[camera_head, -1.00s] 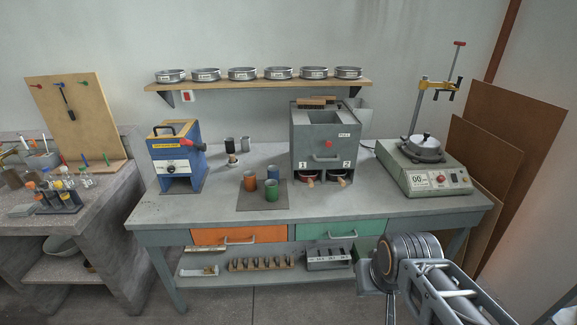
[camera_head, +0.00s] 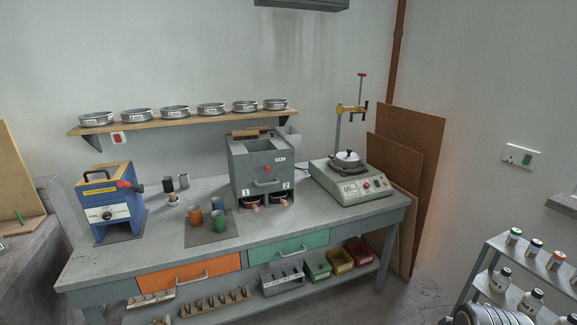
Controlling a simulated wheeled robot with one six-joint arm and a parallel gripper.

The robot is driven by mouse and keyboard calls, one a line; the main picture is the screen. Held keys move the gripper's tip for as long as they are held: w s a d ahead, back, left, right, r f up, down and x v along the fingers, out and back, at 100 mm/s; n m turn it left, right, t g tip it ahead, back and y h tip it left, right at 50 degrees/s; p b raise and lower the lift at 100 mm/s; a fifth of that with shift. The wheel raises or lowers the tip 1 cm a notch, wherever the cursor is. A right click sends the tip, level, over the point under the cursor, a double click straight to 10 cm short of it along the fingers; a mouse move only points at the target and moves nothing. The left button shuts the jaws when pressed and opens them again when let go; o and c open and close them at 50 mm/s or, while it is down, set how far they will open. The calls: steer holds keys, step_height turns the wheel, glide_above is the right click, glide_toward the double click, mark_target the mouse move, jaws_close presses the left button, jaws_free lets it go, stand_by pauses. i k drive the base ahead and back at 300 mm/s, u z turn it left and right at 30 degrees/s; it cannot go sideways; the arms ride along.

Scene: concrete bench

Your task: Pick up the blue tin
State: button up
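The blue tin (camera_head: 217,204) stands upright on a dark square mat (camera_head: 212,239) on the grey bench (camera_head: 160,236). An orange tin (camera_head: 195,218) stands beside it at front left, and a green tin (camera_head: 218,222) stands in front of it and hides its lower part. The fingers of my gripper are not in view. Only a ringed part of my arm shows at the bottom right edge.
A blue-yellow machine (camera_head: 110,205) stands left of the tins, with dark cups (camera_head: 168,186) behind them. A grey splitter box (camera_head: 258,168) stands close on the right, then a hotplate device (camera_head: 350,183).

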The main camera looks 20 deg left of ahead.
mark_target(218, 203)
steer(key=z, duration=0.15)
steer(key=i, duration=1.8)
steer(key=u, duration=1.35)
steer(key=i, duration=0.55)
steer(key=u, duration=1.4)
steer(key=k, duration=1.15)
steer(key=u, duration=1.75)
steer(key=i, duration=1.95)
steer(key=z, duration=0.25)
